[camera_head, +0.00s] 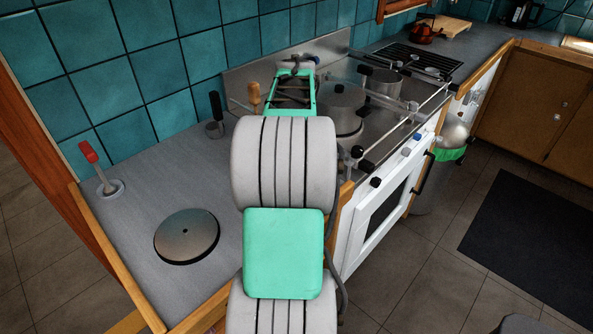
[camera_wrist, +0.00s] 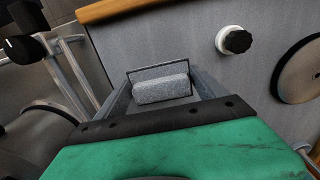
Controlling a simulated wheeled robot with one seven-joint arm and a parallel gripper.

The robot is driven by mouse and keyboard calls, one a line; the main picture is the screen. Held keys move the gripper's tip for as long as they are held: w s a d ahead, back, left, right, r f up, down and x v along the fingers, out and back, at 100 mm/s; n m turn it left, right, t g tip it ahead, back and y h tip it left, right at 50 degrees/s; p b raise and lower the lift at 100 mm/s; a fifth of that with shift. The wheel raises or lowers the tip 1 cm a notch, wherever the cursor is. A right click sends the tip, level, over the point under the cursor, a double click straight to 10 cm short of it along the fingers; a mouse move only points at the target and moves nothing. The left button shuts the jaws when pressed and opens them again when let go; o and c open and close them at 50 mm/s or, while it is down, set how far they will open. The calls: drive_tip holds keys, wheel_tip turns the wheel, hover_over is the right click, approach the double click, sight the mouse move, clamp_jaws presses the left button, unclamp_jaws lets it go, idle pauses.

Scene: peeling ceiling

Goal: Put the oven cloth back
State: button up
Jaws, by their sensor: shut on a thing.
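My gripper (camera_wrist: 160,76) is shut on a small grey, speckled, block-like piece (camera_wrist: 162,90) in the wrist view. It looks like folded fabric, and I take it to be the oven cloth. In the head view my gripper (camera_head: 297,66) is past my green wrist, above the back of the counter beside the stove, and the held piece cannot be made out clearly there.
Pots (camera_head: 341,104) stand on the stove behind rails. A round metal disc (camera_head: 187,236), a red-handled tool (camera_head: 101,170) and a black-handled tool (camera_head: 215,113) are on the grey counter. A silver, green-edged container (camera_head: 454,137) is beyond the oven.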

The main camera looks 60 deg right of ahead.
drive_tip(key=shift+w+d+f, duration=0.2)
drive_tip(key=shift+d+f, duration=0.05)
drive_tip(key=shift+f, duration=0.1)
drive_tip(key=shift+w+d+f, duration=0.1)
drive_tip(key=shift+d+f, duration=0.05)
drive_tip(key=shift+f, duration=0.95)
drive_tip(key=shift+w+d+f, duration=0.1)
drive_tip(key=shift+f, duration=0.95)
drive_tip(key=o, duration=2)
